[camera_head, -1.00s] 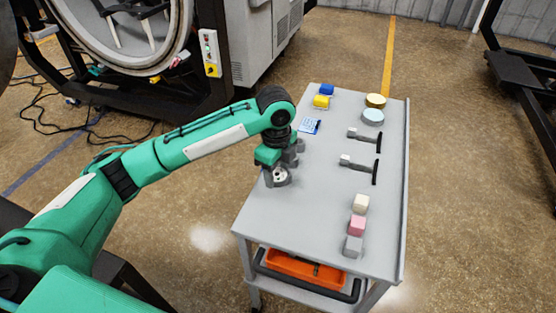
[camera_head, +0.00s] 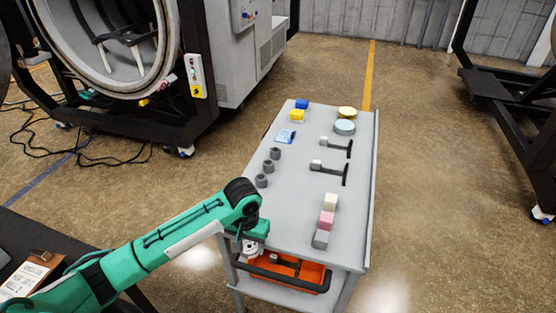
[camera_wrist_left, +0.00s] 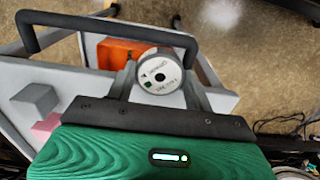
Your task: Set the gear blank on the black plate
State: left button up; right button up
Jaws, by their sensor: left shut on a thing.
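My left gripper (camera_head: 250,246) hangs just off the near left corner of the grey cart, beside its black handle. Three similar grey round parts (camera_head: 268,166) stand in a row on the left side of the cart top. I cannot pick out the black plate in these views. My right gripper is not in view.
The cart top (camera_head: 292,210) holds coloured blocks (camera_head: 327,220), black-handled tools (camera_head: 329,169), round tins (camera_head: 345,127) and a blue card (camera_head: 286,136). An orange bin (camera_head: 300,276) sits below. A dark table with a clipboard (camera_head: 28,274) is at lower left; the furnace (camera_head: 100,40) stands behind.

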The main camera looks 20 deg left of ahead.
aim_at(119, 34)
jog(key=k+z, duration=0.2)
jog(key=k, duration=0.35)
jog(key=k+l+z, duration=0.2)
jog(key=k, duration=0.3)
jog(key=k+j+z, duration=0.15)
jog(key=k+z, duration=0.85)
jog(key=k+l+z, duration=0.2)
jog(key=k+z, duration=0.3)
jog(key=k+j+z, duration=0.35)
jog(key=k+z, duration=0.75)
jog(key=k, duration=0.85)
jog(key=k+z, duration=0.15)
jog(key=k, duration=0.55)
jog(key=k+l, duration=0.15)
jog(key=k, duration=0.55)
jog(key=k+z, duration=0.15)
jog(key=k, duration=0.55)
jog(key=k+z, duration=0.45)
jog(key=k+l+z, duration=0.1)
jog(key=k+z, duration=0.3)
jog(key=k+l+z, duration=0.3)
jog(key=k+z, duration=0.15)
jog(key=k+j+z, duration=0.25)
jog(key=k+z, duration=0.2)
jog(key=k+j+z, duration=0.15)
jog(key=k+z, duration=0.85)
jog(key=k, duration=1.25)
